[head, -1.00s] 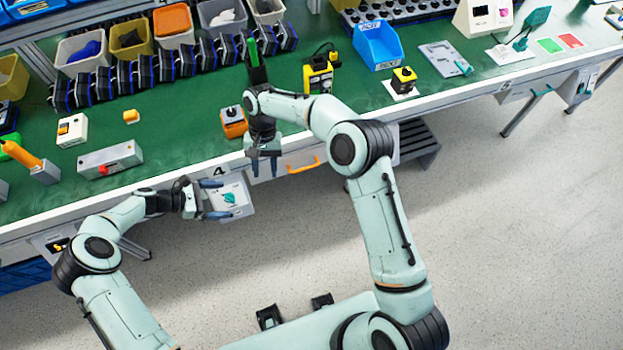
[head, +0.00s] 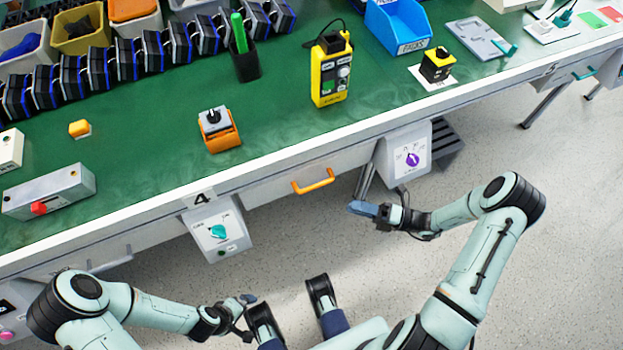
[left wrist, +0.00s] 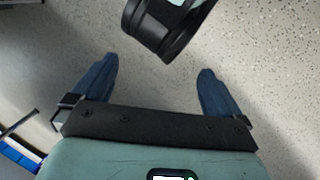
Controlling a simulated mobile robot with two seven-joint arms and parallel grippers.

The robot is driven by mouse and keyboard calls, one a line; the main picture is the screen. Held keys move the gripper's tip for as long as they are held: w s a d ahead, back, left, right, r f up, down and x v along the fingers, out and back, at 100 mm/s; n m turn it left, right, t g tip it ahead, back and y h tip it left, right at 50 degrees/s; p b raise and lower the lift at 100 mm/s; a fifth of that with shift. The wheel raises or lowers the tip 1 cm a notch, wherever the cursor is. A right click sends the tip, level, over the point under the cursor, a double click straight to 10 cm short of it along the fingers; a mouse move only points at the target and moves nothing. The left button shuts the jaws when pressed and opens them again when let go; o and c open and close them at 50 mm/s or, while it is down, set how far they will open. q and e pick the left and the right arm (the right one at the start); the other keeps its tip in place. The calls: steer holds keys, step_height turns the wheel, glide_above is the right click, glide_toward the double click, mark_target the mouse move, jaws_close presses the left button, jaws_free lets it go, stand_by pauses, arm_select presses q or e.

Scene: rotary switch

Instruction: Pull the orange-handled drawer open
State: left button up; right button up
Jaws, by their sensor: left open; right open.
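The orange handle (head: 313,182) is a bar on the front of a pale drawer (head: 345,171) under the bench edge in the head view. The drawer looks flush with the bench. My right gripper (head: 360,208) is open and empty, to the right of and a little below the handle in the picture, apart from it. My left gripper (head: 247,312) is low in the head view, well away from the drawer. In the left wrist view its two blue fingers (left wrist: 160,65) are spread with nothing between them. The handle does not show there.
A box with a teal knob (head: 218,232) hangs left of the drawer, and one with a purple knob (head: 412,159) hangs right of it. An orange-based switch (head: 220,130) and a yellow device (head: 331,75) stand on the green bench. The floor before the drawer is clear.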

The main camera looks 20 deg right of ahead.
arm_select(q)
steer(key=shift+w+a+f+t+y+b, duration=0.15)
steer(key=shift+w+a+f+t+b, duration=0.15)
steer(key=shift+w+f+b, duration=0.25)
steer(key=shift+w+a+f+t+y+b, duration=0.2)
steer(key=shift+w+a+f+b, duration=0.1)
steer(key=shift+w+f+b, duration=0.25)
arm_select(e)
steer(key=w+a+m+t+h, duration=0.1)
steer(key=w+a+m+t, duration=0.1)
steer(key=w+a, duration=0.5)
steer(key=shift+w+r+m+h, duration=0.35)
steer(key=shift+w+m+h, duration=0.05)
steer(key=shift+w, duration=0.85)
steer(key=shift+a, duration=0.1)
jaws_close()
